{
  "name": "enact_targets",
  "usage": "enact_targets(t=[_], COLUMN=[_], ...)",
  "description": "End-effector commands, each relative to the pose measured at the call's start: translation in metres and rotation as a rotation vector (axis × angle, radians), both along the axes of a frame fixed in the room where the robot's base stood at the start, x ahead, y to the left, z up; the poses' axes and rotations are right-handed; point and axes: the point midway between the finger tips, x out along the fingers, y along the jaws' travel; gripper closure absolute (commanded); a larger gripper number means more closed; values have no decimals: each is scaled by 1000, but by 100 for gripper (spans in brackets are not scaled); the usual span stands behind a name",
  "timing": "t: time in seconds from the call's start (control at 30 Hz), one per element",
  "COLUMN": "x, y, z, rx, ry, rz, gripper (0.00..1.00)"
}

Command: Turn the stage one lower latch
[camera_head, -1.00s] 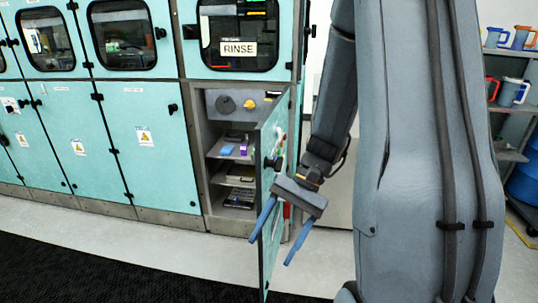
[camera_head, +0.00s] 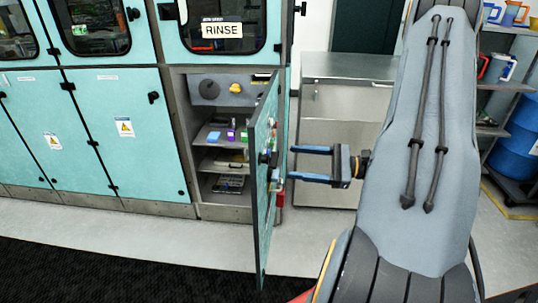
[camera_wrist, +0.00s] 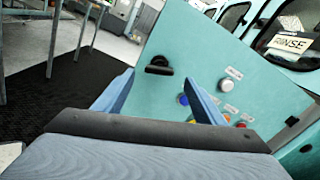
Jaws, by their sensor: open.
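A teal lower door (camera_head: 266,200) under the RINSE sign stands open, seen nearly edge-on. In the wrist view its broad face (camera_wrist: 190,45) carries a black latch handle (camera_wrist: 159,66), which also shows as a dark knob in the head view (camera_head: 265,157). My gripper (camera_head: 292,162) is open and empty. Its two blue fingers point left at the door, apart from it in the head view. In the wrist view the latch appears between and beyond the fingertips (camera_wrist: 162,78). No readable label tells me which latch is stage one lower.
Coloured buttons (camera_wrist: 228,86) sit beside the latch on the door. Behind the door is an open cabinet (camera_head: 208,160) with shelves of small items. Closed teal doors (camera_head: 125,150) stand left. A grey metal cabinet (camera_head: 335,120) stands behind my gripper. Floor in front is clear.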

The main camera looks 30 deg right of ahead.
Motion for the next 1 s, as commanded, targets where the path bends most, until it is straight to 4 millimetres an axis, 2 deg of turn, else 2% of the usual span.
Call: enact_targets(t=[0.43, 0.6, 0.9, 1.0], x=[40, 47, 48, 48], y=[57, 66, 66, 66], z=[2, 1, 0, 0], rx=[2, 1, 1, 1], ry=[0, -1, -1, -1], rz=[19, 16, 12, 12], gripper=[36, 36, 36, 53])
